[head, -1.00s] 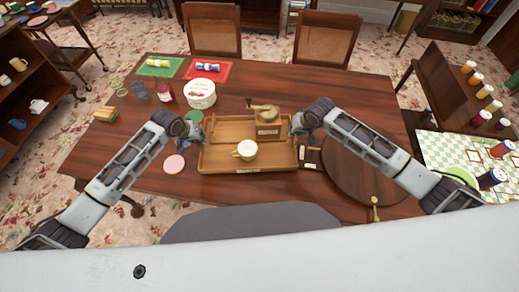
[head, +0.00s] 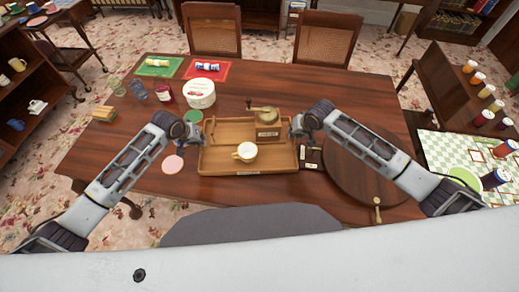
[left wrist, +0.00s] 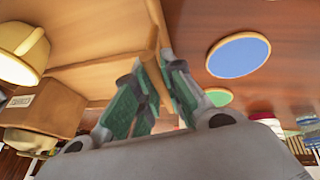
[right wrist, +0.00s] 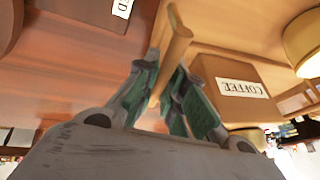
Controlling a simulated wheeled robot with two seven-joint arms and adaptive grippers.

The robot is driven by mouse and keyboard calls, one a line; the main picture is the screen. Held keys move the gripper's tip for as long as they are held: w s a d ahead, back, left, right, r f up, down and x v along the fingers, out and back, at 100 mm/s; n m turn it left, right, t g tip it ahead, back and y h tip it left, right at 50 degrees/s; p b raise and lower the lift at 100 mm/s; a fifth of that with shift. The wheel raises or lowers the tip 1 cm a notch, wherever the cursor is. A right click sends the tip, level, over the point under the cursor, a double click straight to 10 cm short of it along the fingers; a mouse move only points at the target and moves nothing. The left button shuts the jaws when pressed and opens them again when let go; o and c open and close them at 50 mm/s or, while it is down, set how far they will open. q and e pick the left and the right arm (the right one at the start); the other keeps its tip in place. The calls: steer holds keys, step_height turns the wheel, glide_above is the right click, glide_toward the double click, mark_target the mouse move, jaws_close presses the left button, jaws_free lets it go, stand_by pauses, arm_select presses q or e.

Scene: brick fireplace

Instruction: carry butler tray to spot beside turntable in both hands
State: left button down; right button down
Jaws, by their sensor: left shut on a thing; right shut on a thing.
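The butler tray (head: 219,160) is a light wooden rectangle over the middle of the dark table, and looks level. It holds a cream mug (head: 245,152) and a wooden coffee grinder (head: 267,134) labelled COFFEE in the right wrist view (right wrist: 225,72). My left gripper (head: 194,133) is shut on the tray's left end; the left wrist view shows its pads around the rim. My right gripper (head: 298,129) is shut on the right end in the same way. The turntable (head: 352,176), a round dark wooden disc, lies right of the tray, partly hidden by my right arm.
A pink disc (head: 173,164) and a green disc (head: 195,117) lie at the tray's left. The table's back right is clear.

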arm_select(q)
steer(key=shift+w+f+b, duration=0.1)
steer(key=shift+f+b, duration=0.25)
arm_select(e)
steer(key=shift+w+f, duration=0.1)
steer(key=shift+f, duration=0.2)
arm_select(q)
steer(key=c, duration=1.5)
jaws_free()
arm_select(e)
steer(key=c, duration=1.5)
jaws_free()
arm_select(q)
steer(key=shift+s+r, duration=0.15)
steer(key=shift+s, duration=0.05)
steer(key=v, duration=1.1)
steer(key=shift+s+r, duration=0.15)
steer(key=shift+r, duration=0.1)
steer(key=shift+a, duration=0.15)
arm_select(e)
steer(key=v, duration=1.2)
steer(key=shift+f, duration=0.15)
